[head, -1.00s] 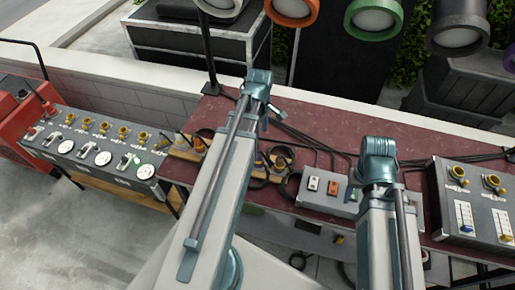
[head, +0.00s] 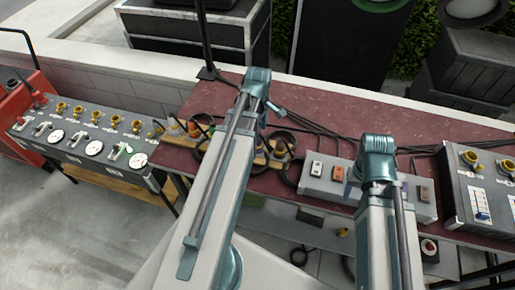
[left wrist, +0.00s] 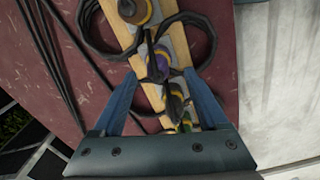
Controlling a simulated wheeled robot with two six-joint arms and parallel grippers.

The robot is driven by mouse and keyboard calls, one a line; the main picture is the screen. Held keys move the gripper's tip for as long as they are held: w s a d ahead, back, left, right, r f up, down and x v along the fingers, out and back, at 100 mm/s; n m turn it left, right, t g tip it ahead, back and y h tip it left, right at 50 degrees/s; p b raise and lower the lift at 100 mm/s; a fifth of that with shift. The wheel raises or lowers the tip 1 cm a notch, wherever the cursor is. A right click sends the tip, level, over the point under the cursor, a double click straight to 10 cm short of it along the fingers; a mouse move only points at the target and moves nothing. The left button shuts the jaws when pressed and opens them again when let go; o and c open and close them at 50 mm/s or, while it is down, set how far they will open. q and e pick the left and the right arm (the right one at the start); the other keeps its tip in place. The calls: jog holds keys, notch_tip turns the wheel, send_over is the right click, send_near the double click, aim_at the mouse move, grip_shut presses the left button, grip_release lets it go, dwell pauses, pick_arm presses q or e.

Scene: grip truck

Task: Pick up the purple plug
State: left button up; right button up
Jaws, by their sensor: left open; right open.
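In the left wrist view, the purple plug (left wrist: 158,64) with a yellow band sits in a wooden strip (left wrist: 122,28) among other plugs. My left gripper (left wrist: 157,82) is open, with one blue finger on each side of the strip. The purple plug appears between the fingertips and slightly beyond them. I see no grip on it, and cannot tell how far below the fingers it is. In the head view my left arm covers the middle of the plug row, and I cannot make out the purple plug there. My right gripper is hidden behind its arm.
A dark plug (left wrist: 133,10) stands beyond the purple one, and black coiled cables (left wrist: 199,40) lie beside the strip. On the red table (head: 330,100) are a grey switch box (head: 325,187) and loose cables. Control panels stand left (head: 80,150) and right (head: 475,205).

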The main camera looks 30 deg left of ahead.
aim_at(257, 141)
pick_arm(q)
jog(key=shift+f, duration=0.1)
jog(key=f+b, duration=0.5)
jog(key=shift+w+a, duration=0.2)
jog(key=shift+a, duration=0.1)
grip_shut()
